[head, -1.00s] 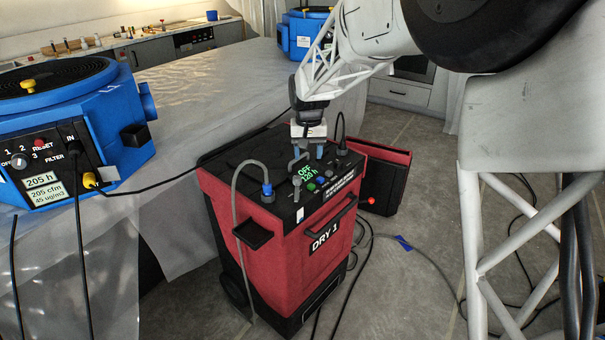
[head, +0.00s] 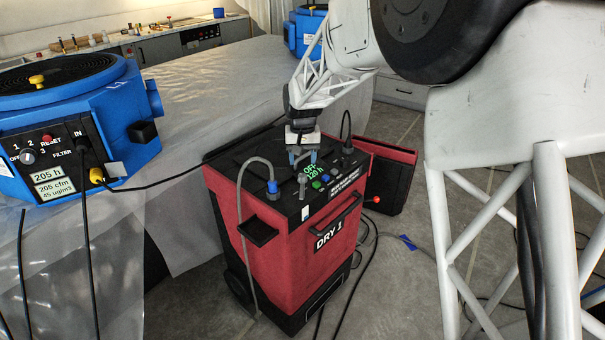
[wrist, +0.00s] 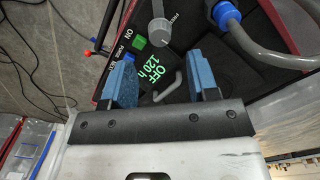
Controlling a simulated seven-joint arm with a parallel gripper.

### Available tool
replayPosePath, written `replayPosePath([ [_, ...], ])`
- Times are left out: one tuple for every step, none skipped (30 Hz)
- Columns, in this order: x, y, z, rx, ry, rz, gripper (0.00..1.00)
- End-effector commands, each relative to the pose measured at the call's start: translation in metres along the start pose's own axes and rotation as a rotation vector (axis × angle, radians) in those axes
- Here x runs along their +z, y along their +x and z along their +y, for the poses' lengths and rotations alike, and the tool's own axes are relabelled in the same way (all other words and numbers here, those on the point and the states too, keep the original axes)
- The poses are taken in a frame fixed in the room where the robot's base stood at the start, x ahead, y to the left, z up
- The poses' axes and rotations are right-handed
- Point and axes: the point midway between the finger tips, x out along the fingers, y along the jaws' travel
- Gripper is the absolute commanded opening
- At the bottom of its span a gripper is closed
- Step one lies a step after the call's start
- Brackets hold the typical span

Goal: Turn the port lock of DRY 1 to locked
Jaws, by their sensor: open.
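DRY 1 (head: 283,250) is a red dryer with a black top, standing on the floor in the head view. Its panel display (head: 310,172) reads OFF, 120 h. My gripper (head: 302,158) points down just above the panel, open, nothing held. In the wrist view its blue fingers (wrist: 164,75) straddle the display and a bent grey handle (wrist: 172,88); contact cannot be told. A grey knob-like lever (wrist: 158,30) stands beyond the fingertips, near a blue-collared hose fitting (wrist: 226,14). Which grey part is the port lock, and its setting, I cannot read.
A grey hose (head: 240,205) loops over the dryer's left side. A black cable (head: 345,125) rises behind the panel. A red-and-black unit (head: 390,180) stands behind right. A blue air machine (head: 80,130) is at left beside a plastic-covered surface (head: 220,85). Cords lie on the floor.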

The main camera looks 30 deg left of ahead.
Motion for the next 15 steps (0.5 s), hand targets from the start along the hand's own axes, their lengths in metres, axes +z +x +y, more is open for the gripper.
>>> replayPosePath([
  [0.0, 0.006, 0.0, 0.0, 0.0, -0.002, 0.54],
  [0.0, 0.01, 0.0, 0.0, 0.0, -0.001, 0.54],
  [0.0, 0.015, 0.0, 0.0, 0.0, -0.001, 0.54],
  [0.0, 0.019, 0.0, 0.0, 0.0, -0.001, 0.54],
  [0.001, 0.023, 0.0, 0.0, 0.0, -0.002, 0.54],
  [0.001, 0.028, 0.0, 0.001, 0.0, -0.003, 0.54],
  [0.001, 0.032, 0.0, 0.0, 0.0, -0.003, 0.54],
  [0.001, 0.035, 0.0, 0.0, 0.0, -0.002, 0.54],
  [0.0, 0.039, 0.0, 0.0, 0.0, -0.002, 0.54],
  [0.0, 0.042, 0.0, 0.0, 0.0, -0.001, 0.54],
  [0.0, 0.045, 0.0, 0.0, 0.0, -0.001, 0.54],
  [0.0, 0.048, 0.0, 0.0, 0.0, -0.001, 0.54],
  [0.0, 0.05, 0.0, 0.0, 0.0, -0.001, 0.54],
  [0.0, 0.052, 0.0, 0.0, 0.0, -0.001, 0.54],
  [0.0, 0.054, 0.0, 0.0, 0.0, 0.0, 0.54],
])
